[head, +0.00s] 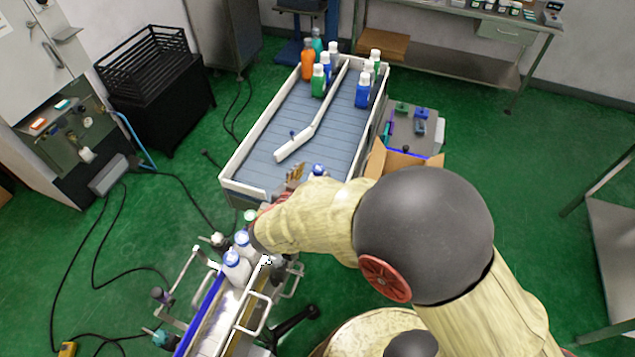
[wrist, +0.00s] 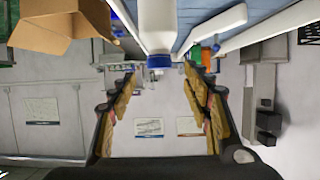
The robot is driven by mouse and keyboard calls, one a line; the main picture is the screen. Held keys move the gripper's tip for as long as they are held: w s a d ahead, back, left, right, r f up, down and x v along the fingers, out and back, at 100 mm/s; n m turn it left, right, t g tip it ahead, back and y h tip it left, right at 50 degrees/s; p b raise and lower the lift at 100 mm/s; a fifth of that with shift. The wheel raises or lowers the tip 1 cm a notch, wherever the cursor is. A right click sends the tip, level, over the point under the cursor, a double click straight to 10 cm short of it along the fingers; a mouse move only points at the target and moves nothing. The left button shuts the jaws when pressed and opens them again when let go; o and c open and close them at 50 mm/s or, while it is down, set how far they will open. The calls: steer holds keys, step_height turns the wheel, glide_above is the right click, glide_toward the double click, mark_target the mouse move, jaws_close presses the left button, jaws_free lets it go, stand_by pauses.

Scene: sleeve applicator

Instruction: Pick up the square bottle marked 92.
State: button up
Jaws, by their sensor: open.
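No number 92 is readable on any bottle. In the wrist view a white bottle (wrist: 158,25) with a blue cap (wrist: 158,61) is at the top middle, lined up with the gap between my fingers. My gripper (wrist: 160,80) is open, with its tan-padded fingers apart and nothing between them. In the head view my gripper (head: 293,178) is over the near end of the table. A blue-capped bottle (head: 318,170) shows just right of it, partly hidden by my arm.
The grey-blue slatted table (head: 250,160) has raised white edges and a white divider rail (head: 313,128). Several orange, green, blue and white bottles stand at its far end. White bottles (head: 236,266) stand on the narrow conveyor at lower left. An open cardboard box (head: 377,160) is beside the table.

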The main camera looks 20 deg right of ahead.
mark_target(317, 169)
steer(key=b+x, duration=0.2)
steer(key=x, duration=0.4)
steer(key=shift+s+f, duration=0.15)
steer(key=shift+f, duration=0.05)
steer(key=shift+a, duration=0.1)
steer(key=shift+c, duration=1.4)
jaws_close()
